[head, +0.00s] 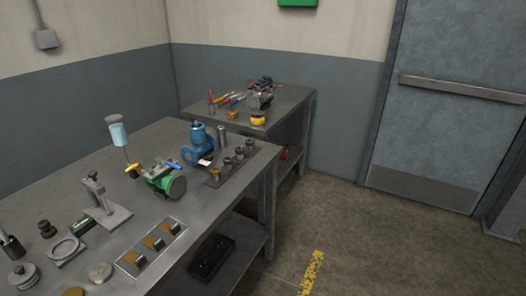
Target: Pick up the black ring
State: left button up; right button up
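I cannot clearly pick out a black ring. A small dark round piece (47,229) stands at the left of the near workbench (75,185); it is too small to tell whether it is a ring. A grey ring-shaped part on a square plate (64,249) lies just below it in the picture. Neither of my grippers is in view.
The bench also holds a grey stand (105,211), a green machine (163,181), a blue pump (197,147) and a tray with brown blocks (152,244). A second bench (290,102) stands in the corner. The floor (370,245) at right is clear before a door (445,100).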

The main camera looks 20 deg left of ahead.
aim_at(250, 141)
jog(key=z, duration=0.25)
jog(key=i, duration=1.3)
jog(key=u, duration=1)
jog(key=i, duration=0.8)
jog(key=u, duration=0.95)
